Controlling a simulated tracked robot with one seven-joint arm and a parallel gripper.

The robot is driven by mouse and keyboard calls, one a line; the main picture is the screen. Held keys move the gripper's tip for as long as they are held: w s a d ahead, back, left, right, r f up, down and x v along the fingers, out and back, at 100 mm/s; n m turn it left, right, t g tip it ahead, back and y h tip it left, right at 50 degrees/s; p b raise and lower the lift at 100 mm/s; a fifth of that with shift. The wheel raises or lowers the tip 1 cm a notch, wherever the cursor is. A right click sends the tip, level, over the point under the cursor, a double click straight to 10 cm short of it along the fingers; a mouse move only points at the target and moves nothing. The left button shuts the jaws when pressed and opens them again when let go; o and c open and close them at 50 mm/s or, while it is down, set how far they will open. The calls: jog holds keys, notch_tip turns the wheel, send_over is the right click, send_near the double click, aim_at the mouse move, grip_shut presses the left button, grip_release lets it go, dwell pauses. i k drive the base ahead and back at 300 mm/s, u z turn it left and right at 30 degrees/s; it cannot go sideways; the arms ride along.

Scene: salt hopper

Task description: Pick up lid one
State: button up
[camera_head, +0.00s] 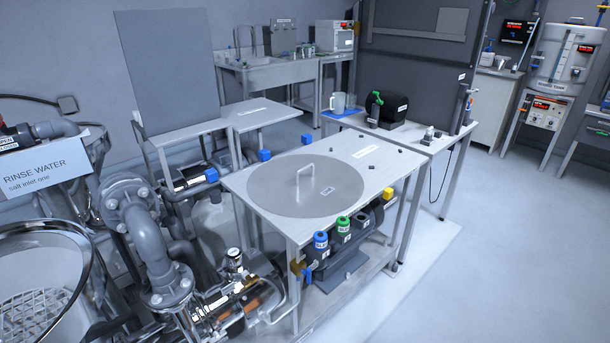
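A large round grey metal lid (276,197) lies flat on top of a grey metal table (345,151) in the middle of the view. It has an upright arched handle (305,180) near its centre and a small white label (327,191) whose writing is too small to read. Nothing lies on the lid. My gripper is not in the view, so its state does not show.
Pipes and a valve (232,257) stand at the lower left beside the open round hopper (42,280). A mug (338,103) stands behind. The floor (500,230) at right is clear.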

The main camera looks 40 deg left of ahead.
aim_at(295, 186)
jog(key=u, duration=0.3)
jog(key=i, duration=0.85)
jog(key=u, duration=1.3)
jog(key=i, duration=1.05)
jog(key=u, duration=0.55)
jog(key=k, duration=0.9)
jog(key=u, duration=0.2)
jog(key=i, duration=0.95)
jog(key=z, duration=0.1)
